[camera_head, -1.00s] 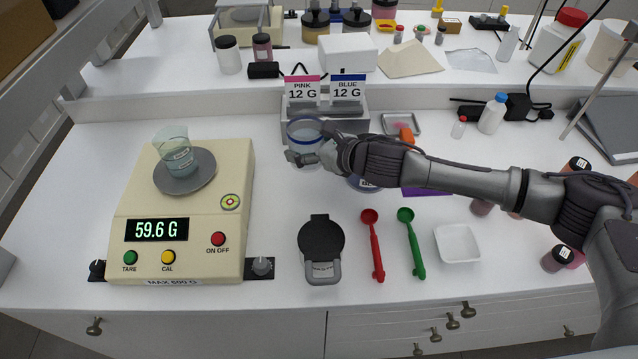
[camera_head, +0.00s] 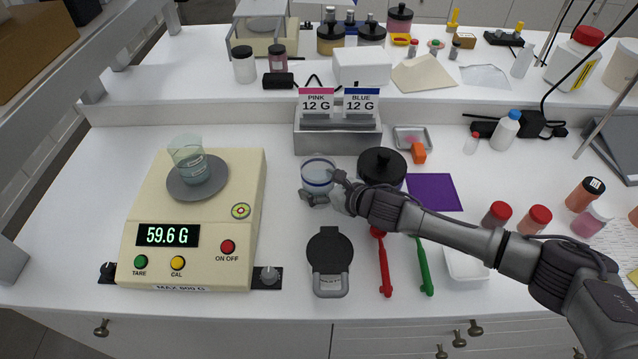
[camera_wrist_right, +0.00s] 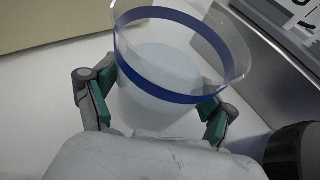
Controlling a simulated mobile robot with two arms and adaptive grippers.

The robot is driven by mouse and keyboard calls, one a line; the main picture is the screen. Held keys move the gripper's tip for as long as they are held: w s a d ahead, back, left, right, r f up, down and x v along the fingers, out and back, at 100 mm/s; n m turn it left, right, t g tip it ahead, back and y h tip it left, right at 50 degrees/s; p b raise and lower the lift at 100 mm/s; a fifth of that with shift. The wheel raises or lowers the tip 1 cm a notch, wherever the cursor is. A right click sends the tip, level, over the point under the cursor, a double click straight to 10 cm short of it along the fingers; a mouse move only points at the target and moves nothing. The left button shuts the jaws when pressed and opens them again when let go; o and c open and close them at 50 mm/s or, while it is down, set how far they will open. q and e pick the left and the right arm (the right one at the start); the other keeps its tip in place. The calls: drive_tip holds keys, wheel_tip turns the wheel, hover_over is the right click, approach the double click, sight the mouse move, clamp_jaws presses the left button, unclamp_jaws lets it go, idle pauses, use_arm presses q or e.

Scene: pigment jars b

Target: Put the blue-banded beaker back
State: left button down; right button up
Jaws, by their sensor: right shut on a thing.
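The blue-banded beaker (camera_head: 318,173) is a clear cup with a blue band near its rim. My right gripper (camera_head: 326,197) is shut on it. In the right wrist view the two fingers (camera_wrist_right: 155,105) grip the beaker (camera_wrist_right: 180,60) from both sides, and it looks roughly upright. It is in front of the grey card holder (camera_head: 338,138), left of a black-lidded jar (camera_head: 382,168). Whether its base touches the table cannot be told. My left gripper is not in view.
A scale (camera_head: 195,225) reading 59.6 G stands to the left with another beaker (camera_head: 189,160) on its pan. A black lidded item (camera_head: 329,262), a red scoop (camera_head: 384,265) and a green scoop (camera_head: 421,265) lie in front. A purple mat (camera_head: 433,192) lies to the right.

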drive_tip(key=o, duration=1.3)
drive_tip(key=shift+r, duration=0.1)
drive_tip(key=b+v, duration=0.1)
drive_tip(key=v, duration=1.1)
